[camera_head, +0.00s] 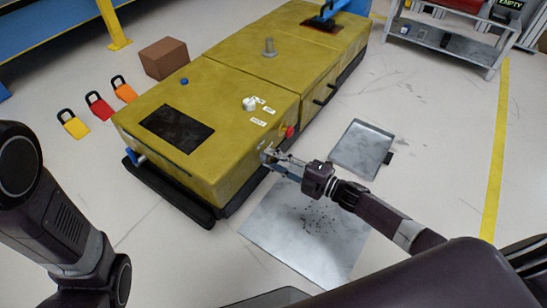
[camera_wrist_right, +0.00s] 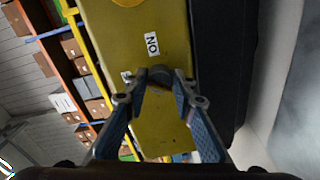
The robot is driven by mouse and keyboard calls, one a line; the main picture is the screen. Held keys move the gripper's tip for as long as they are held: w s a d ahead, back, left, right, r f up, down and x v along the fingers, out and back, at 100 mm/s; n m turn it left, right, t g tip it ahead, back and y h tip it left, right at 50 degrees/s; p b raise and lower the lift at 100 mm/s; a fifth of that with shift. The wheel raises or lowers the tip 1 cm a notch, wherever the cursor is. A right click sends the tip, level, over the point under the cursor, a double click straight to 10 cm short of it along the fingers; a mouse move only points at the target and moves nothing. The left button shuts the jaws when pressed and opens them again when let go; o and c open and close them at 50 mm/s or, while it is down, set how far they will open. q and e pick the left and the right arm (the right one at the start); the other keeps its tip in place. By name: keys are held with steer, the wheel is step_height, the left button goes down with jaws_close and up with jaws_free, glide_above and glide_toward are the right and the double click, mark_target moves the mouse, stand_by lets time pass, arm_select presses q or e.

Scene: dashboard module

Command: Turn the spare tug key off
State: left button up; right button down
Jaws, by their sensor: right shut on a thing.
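The yellow tug (camera_head: 225,90) stands on the floor, and its near right side faces my right arm. My right gripper (camera_head: 268,156) is at that side face, low near the front corner. In the right wrist view the gripper (camera_wrist_right: 160,76) is shut on a dark key (camera_wrist_right: 160,74) on the yellow face, mostly hidden between the fingertips. An ON label (camera_wrist_right: 151,44) is beside the key, and a second label (camera_wrist_right: 127,76) is partly hidden by a finger. The key's exact angle is hard to tell. My left arm shows at the left, but its gripper is out of view.
A white knob (camera_head: 249,103) and black panel (camera_head: 177,129) are on top. A metal sheet (camera_head: 300,235) and tray (camera_head: 361,148) lie on the floor. Coloured padlock-shaped tags (camera_head: 99,105) and a box (camera_head: 164,57) are beyond.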

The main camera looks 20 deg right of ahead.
steer(key=n, duration=0.5)
steer(key=shift+n, duration=0.3)
stand_by(0.4)
steer(key=c, duration=1.6)
jaws_free()
steer(key=shift+r, duration=0.1)
steer(key=shift+s, duration=0.1)
steer(key=v, duration=1.2)
steer(key=shift+a, duration=0.1)
